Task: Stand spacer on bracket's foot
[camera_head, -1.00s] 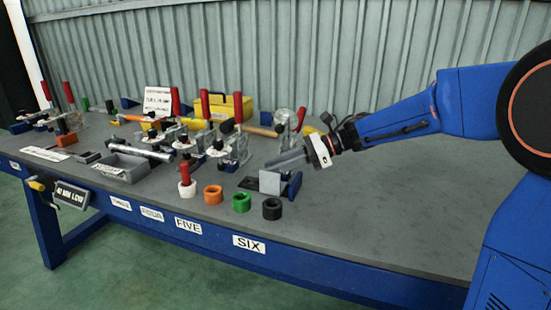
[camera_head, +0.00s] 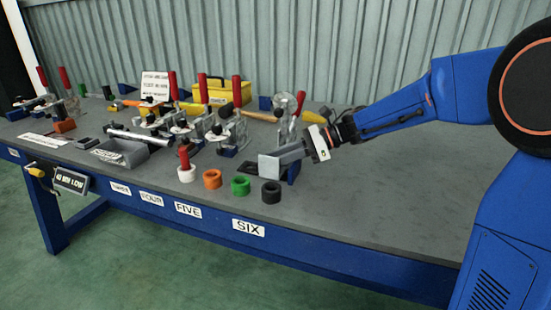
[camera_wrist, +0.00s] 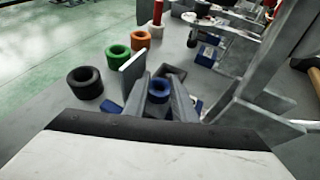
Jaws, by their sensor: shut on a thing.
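My gripper (camera_head: 283,156) is low over the bench near its front edge. In the wrist view its two grey fingers (camera_wrist: 158,80) are on either side of a blue ring-shaped spacer (camera_wrist: 157,91) and are shut on it. In the head view the fingers and bracket hide the spacer. The bracket shows as an upright pale grey plate (camera_head: 269,168), just in front of the fingers, with dark blue parts behind it at the right. The plate also stands left of the fingers in the wrist view (camera_wrist: 132,71). I cannot tell whether the spacer touches the foot.
Black (camera_head: 271,192), green (camera_head: 240,186), orange (camera_head: 212,179) and white (camera_head: 187,174) rings stand in a row along the front edge. Red-handled clamps (camera_head: 236,132) and a grey tray (camera_head: 122,154) are to the left. The bench on the right is clear.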

